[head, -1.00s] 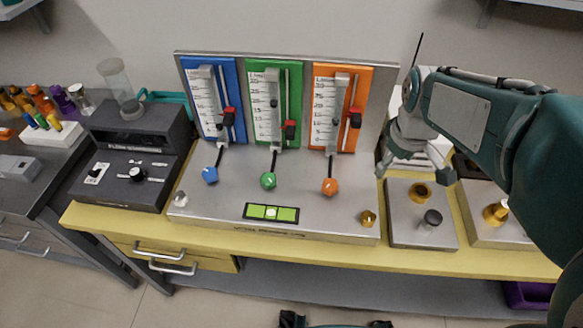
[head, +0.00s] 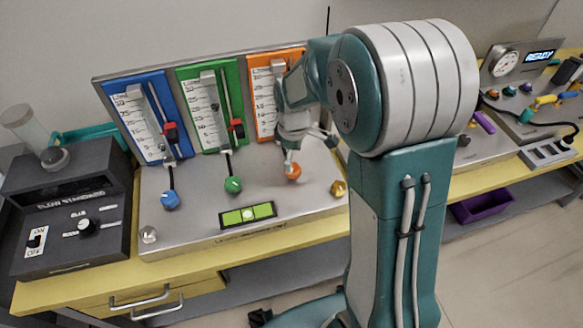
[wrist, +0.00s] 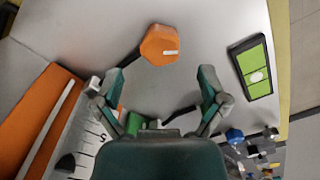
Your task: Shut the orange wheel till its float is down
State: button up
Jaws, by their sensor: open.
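The orange wheel (head: 293,172) stands on the metal deck below the orange panel (head: 262,62). In the wrist view the orange wheel (wrist: 159,45) is a faceted knob with a pale mark on top. My gripper (head: 308,147) is open just above and behind the wheel. In the wrist view my gripper (wrist: 157,85) has its fingers spread wide, with bare metal between them and the wheel beyond the tips. One fingertip looks close to the wheel; I cannot tell whether they touch. My arm hides much of the orange panel in the head view, and I cannot make out its float.
The green wheel (head: 233,185) and blue wheel (head: 170,200) stand left of the orange one. A green level (head: 247,215) lies in front, and a brass knob (head: 338,188) sits to the right. A dark flow box (head: 70,210) stands at the left.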

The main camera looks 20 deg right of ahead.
aim_at(293, 171)
jog(key=shift+f, duration=2.35)
jog(key=c, duration=1.1)
